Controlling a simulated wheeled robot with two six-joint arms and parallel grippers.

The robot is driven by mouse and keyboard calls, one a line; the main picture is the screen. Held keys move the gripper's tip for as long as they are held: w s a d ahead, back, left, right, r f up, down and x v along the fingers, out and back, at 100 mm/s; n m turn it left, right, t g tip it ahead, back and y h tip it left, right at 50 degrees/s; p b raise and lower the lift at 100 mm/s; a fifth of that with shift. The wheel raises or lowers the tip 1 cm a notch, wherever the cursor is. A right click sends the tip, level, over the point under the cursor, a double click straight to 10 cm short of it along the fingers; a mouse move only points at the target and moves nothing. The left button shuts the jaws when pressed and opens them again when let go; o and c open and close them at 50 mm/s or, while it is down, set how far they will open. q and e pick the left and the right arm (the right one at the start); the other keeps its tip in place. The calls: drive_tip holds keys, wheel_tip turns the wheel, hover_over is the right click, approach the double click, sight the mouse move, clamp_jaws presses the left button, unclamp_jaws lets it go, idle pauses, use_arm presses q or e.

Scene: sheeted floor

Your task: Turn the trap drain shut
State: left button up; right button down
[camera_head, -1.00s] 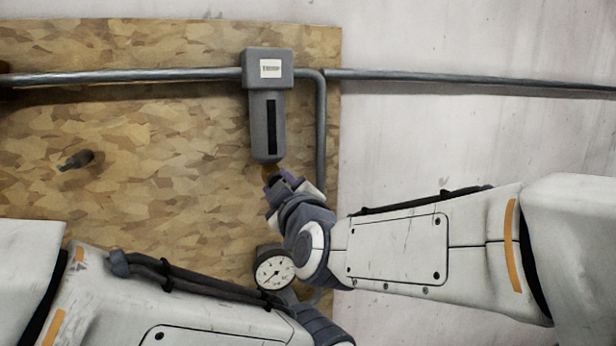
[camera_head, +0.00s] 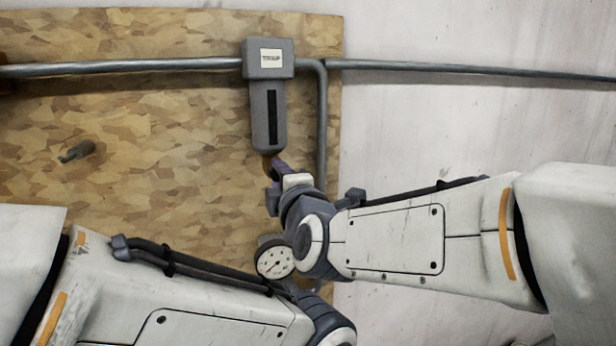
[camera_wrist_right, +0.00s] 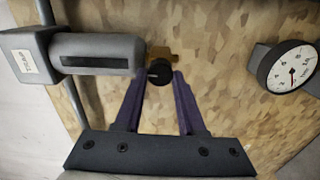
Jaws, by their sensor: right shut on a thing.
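The grey trap (camera_head: 268,118), with a white label and a dark slot, hangs below the pipe on the wooden board. Its brass drain (camera_head: 266,160) sticks out at the lower end and is partly hidden by my right gripper (camera_head: 277,174). In the right wrist view, the drain's small black knob (camera_wrist_right: 160,71) sits between the purple fingertips of the right gripper (camera_wrist_right: 161,80). The right gripper is shut on this knob. My left arm crosses the bottom of the head view; its gripper is not seen.
A round white gauge (camera_head: 275,260) is just below the right wrist, close to both arms. A grey pipe (camera_head: 130,67) runs across the top and bends down right of the trap. A dark stub (camera_head: 77,152) protrudes from the board (camera_head: 180,180) at left.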

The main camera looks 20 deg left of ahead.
drive_tip(key=shift+n, duration=0.3)
drive_tip(key=c, duration=0.5)
unclamp_jaws()
drive_tip(key=shift+s, duration=0.1)
drive_tip(key=shift+s+d+f+b, duration=0.1)
drive_tip(key=shift+s+d+b, duration=0.15)
drive_tip(key=shift+b, duration=0.05)
drive_tip(key=b+v, duration=0.2)
drive_tip(key=v, duration=0.7)
drive_tip(key=shift+s+d, duration=0.2)
